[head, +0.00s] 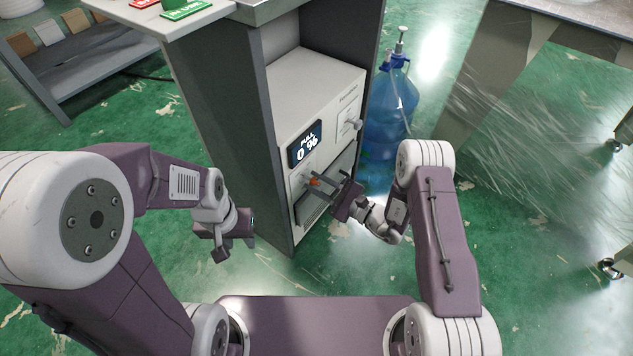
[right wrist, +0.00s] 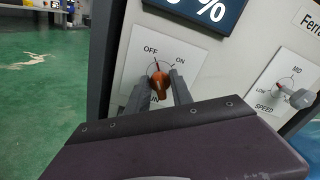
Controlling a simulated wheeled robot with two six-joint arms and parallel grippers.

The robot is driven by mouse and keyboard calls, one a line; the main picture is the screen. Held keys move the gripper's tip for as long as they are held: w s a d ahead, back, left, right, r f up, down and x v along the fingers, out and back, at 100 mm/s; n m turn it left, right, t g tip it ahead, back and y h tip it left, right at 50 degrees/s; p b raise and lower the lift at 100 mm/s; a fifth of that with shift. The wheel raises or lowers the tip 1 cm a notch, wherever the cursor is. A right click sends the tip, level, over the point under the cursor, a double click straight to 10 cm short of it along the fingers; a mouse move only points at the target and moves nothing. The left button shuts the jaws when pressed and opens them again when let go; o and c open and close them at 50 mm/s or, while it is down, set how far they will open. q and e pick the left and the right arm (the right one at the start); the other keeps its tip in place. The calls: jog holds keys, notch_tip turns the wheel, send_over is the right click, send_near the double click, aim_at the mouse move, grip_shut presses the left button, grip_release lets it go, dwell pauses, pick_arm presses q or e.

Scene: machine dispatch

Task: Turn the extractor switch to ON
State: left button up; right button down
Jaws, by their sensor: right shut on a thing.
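The extractor switch is an orange knob (right wrist: 160,83) on a white plate (right wrist: 135,62) marked OFF at upper left and ON at upper right. The knob also shows in the head view (head: 314,182), on the front of the grey-white machine (head: 312,92). My right gripper (head: 325,184) is shut on the knob, with one finger on each side in the right wrist view (right wrist: 163,88). My left gripper (head: 235,250) hangs open and empty left of the machine cabinet.
A dark display (head: 305,144) reading 0 % sits above the switch. A SPEED knob (right wrist: 298,97) is to its right. The cabinet's side panel (head: 225,120) stands near my left gripper. A blue water bottle (head: 388,115) stands behind my right arm.

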jog(key=m+p, duration=0.2)
jog(key=m, duration=0.1)
jog(key=shift+r, duration=0.15)
jog(key=m+p, duration=0.2)
jog(key=m, duration=0.1)
jog(key=shift+m, duration=0.3)
jog(key=m+p, duration=0.1)
jog(key=m, duration=0.2)
jog(key=shift+m+p, duration=0.3)
jog(key=shift+p, duration=0.1)
jog(key=shift+m+p, duration=0.45)
jog(key=shift+m, duration=1.05)
jog(key=shift+f, duration=0.2)
jog(key=c, duration=1.5)
grip_release()
